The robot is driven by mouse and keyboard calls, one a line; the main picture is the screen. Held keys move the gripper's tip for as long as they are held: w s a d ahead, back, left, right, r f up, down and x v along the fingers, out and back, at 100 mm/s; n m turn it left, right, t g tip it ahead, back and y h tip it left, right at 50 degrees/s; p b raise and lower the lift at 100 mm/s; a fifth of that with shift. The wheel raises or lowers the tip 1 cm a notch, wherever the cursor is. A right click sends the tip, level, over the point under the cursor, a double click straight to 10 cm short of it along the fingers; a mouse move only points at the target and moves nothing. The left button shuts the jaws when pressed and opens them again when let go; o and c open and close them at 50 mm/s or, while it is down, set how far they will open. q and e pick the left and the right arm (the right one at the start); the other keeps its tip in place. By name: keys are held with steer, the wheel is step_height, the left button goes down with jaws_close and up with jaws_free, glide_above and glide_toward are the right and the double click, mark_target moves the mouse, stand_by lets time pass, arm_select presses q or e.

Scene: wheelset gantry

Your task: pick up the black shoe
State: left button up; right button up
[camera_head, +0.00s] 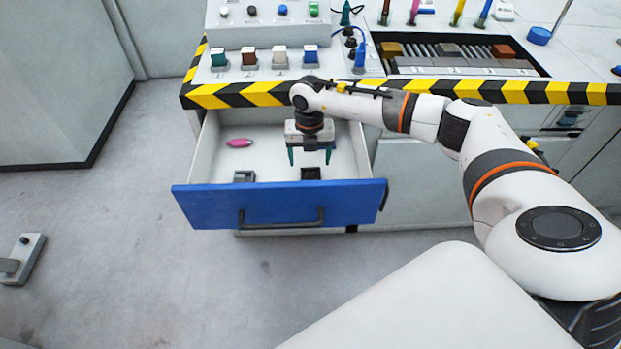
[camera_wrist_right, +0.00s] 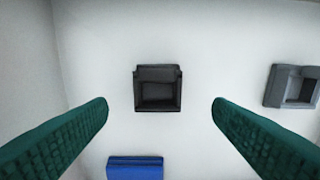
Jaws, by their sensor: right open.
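The black shoe (camera_head: 311,173) is a small dark block with a hollow, lying on the white floor of the open drawer near its blue front. In the right wrist view the black shoe (camera_wrist_right: 158,88) lies between and beyond my two green fingertips. My right gripper (camera_head: 310,157) points down into the drawer above the shoe, and its fingers stand apart and empty. The gripper also shows in the right wrist view (camera_wrist_right: 160,104). The fingers do not touch the shoe. My left gripper is in neither view.
A grey shoe (camera_head: 244,176) and a pink object (camera_head: 239,143) lie in the drawer, left of the gripper. A blue block (camera_wrist_right: 135,168) shows in the right wrist view. The drawer's blue front (camera_head: 280,205) and the striped bench edge (camera_head: 235,96) bound the space.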

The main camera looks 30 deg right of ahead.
mark_target(311, 172)
steer(key=shift+s+f+b, duration=0.1)
steer(key=shift+f+b, duration=0.3)
steer(key=shift+f, duration=2.75)
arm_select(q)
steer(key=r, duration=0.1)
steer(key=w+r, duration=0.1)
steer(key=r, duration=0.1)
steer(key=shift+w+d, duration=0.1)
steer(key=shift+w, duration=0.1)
arm_select(e)
steer(key=shift+c, duration=0.4)
steer(key=shift+r, duration=0.1)
steer(key=c, duration=1)
